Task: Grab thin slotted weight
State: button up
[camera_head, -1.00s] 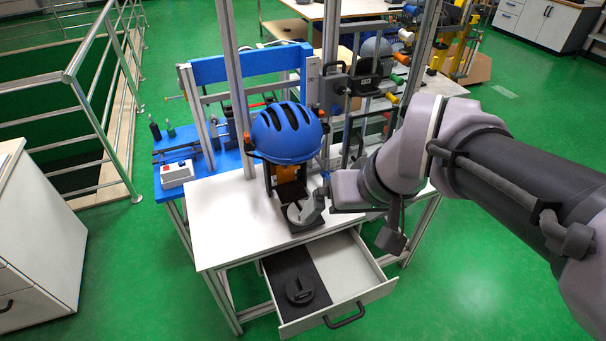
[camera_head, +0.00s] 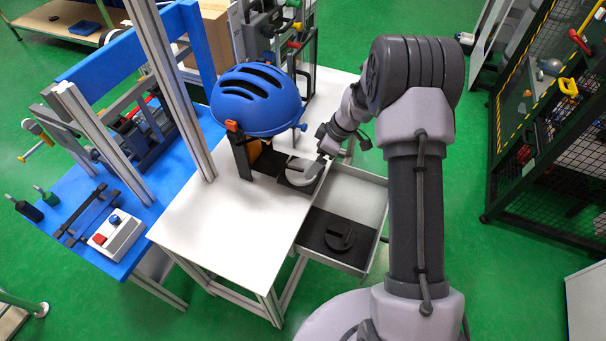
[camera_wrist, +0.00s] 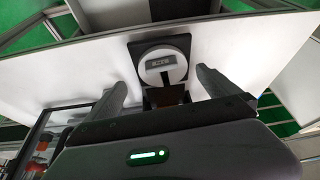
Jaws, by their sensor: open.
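A light grey round weight (camera_head: 300,172) lies on a black base plate on the white table, below the blue helmet. It also shows in the wrist view as a pale disc (camera_wrist: 162,66) with a dark label or slot. A dark slotted weight (camera_head: 340,238) lies in the open drawer. I cannot tell which one is the thin weight. My gripper (camera_wrist: 163,90) is open and empty, its fingers spread to either side of the pale disc in the wrist view. In the head view my gripper (camera_head: 324,152) is close to the disc; contact cannot be made out.
The blue helmet (camera_head: 256,100) sits on a stand just left of my gripper. The open drawer (camera_head: 365,205) juts out below the table edge. Upright metal posts (camera_head: 175,90) stand at left, beside a blue bench (camera_head: 75,200). A mesh cage (camera_head: 560,130) stands at right.

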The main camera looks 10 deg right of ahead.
aim_at(304, 171)
jog(key=b+x, duration=0.1)
jog(key=x, duration=0.4)
jog(key=b+x, duration=0.1)
jog(key=x, duration=0.1)
jog(key=shift+a+f+b, duration=0.15)
jog(key=shift+a+b, duration=0.2)
jog(key=shift+a, duration=0.05)
jog(key=c, duration=1.8)
